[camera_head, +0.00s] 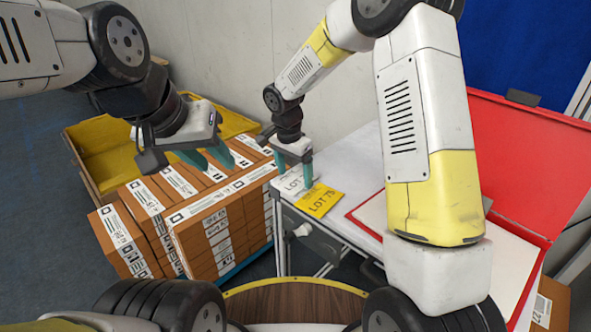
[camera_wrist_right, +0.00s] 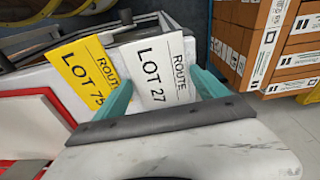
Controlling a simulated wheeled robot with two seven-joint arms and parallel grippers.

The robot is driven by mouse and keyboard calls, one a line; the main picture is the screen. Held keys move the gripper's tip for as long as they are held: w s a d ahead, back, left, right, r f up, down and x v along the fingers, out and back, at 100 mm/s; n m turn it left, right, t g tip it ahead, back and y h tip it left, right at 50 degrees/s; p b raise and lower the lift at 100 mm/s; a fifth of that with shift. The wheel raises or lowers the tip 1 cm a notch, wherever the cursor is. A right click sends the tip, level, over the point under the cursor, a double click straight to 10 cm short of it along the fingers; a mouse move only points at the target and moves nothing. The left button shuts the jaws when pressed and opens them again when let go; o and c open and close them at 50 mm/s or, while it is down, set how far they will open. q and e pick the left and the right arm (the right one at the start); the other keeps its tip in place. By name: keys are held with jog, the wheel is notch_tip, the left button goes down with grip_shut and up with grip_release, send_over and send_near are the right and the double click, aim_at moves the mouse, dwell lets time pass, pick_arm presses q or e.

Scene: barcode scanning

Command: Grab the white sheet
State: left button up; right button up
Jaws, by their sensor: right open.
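The white sheet (camera_wrist_right: 155,68), printed "LOT 27" and "ROUTE", lies on the table corner. In the head view the white sheet (camera_head: 294,181) is partly hidden by my right gripper (camera_head: 306,170). In the right wrist view my right gripper (camera_wrist_right: 160,95) is open, with one teal finger on each side of the white sheet's near end. I cannot tell if the fingers touch it. A yellow sheet (camera_wrist_right: 90,72), printed "LOT 75", lies beside it; it also shows in the head view (camera_head: 318,201). My left gripper (camera_head: 207,160) hangs over the boxes, its teal fingers apart and empty.
Stacked brown cartons (camera_head: 225,222) with white labels stand left of the white table (camera_head: 349,165). A yellow bin (camera_head: 100,150) is behind them. A red open case (camera_head: 525,180) with a white inside lies on the table at the right. The table's front edge is close to the sheets.

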jog(key=c, duration=1)
jog(key=shift+r, duration=0.1)
